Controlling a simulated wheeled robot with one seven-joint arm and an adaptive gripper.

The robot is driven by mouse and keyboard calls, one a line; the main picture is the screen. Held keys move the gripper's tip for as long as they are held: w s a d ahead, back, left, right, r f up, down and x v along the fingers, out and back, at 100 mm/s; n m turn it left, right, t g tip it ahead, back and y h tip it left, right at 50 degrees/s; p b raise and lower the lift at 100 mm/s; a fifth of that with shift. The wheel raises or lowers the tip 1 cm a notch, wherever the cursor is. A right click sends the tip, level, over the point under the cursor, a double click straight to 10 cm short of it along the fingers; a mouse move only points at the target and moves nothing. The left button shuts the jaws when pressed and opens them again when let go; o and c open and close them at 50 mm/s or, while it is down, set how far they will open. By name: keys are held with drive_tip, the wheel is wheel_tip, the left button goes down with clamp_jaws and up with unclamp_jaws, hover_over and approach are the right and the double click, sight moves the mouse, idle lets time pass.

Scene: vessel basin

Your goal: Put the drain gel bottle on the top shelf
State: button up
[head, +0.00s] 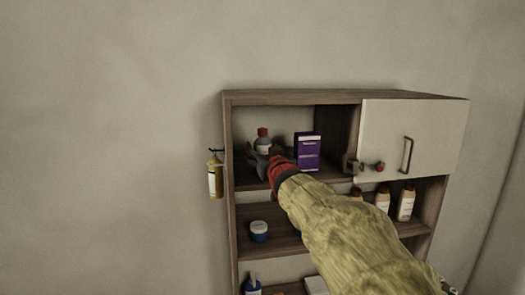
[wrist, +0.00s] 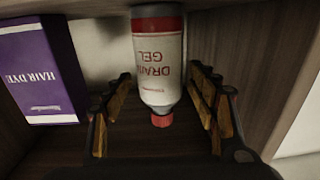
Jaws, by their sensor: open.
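The drain gel bottle (head: 263,142), with a red cap and a pale label, is upright in the cabinet's top left compartment. In the wrist view, which looks upside down, the bottle (wrist: 157,60) has its red cap toward the bottom and its grey base near the top edge. My gripper (head: 263,161) reaches into this compartment and hides the bottle's lower part in the head view. In the wrist view my gripper (wrist: 158,76) is open, with its fingers on either side of the bottle and visible gaps. The top shelf (head: 247,183) is partly hidden by my arm.
A purple hair dye box (head: 308,150) stands close right of the bottle; it is at left in the wrist view (wrist: 42,75). A white door (head: 435,135) closes the right compartment. Lower shelves hold a blue-and-white jar (head: 259,231) and several bottles.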

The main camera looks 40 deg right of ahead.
drive_tip(key=v, duration=1.1)
drive_tip(key=s+a+f+n+g+y, duration=0.1)
drive_tip(key=s+a+f+g+y, duration=0.15)
drive_tip(key=a+f, duration=0.6)
drive_tip(key=s+a+f+n+g+y, duration=0.1)
drive_tip(key=s+a+f+g+y, duration=0.2)
drive_tip(key=a+f, duration=0.55)
drive_tip(key=s+a+f+n+g+y, duration=0.3)
drive_tip(key=s+a+f+g, duration=0.1)
drive_tip(key=s+a+f, duration=0.7)
drive_tip(key=s+a, duration=0.3)
drive_tip(key=shift+s+f+n+g, duration=0.25)
drive_tip(key=shift+n+g, duration=0.1)
drive_tip(key=shift+n, duration=0.05)
wheel_tip(320, 180, down, 29)
drive_tip(key=b, duration=2.9)
drive_tip(key=shift+r, duration=0.1)
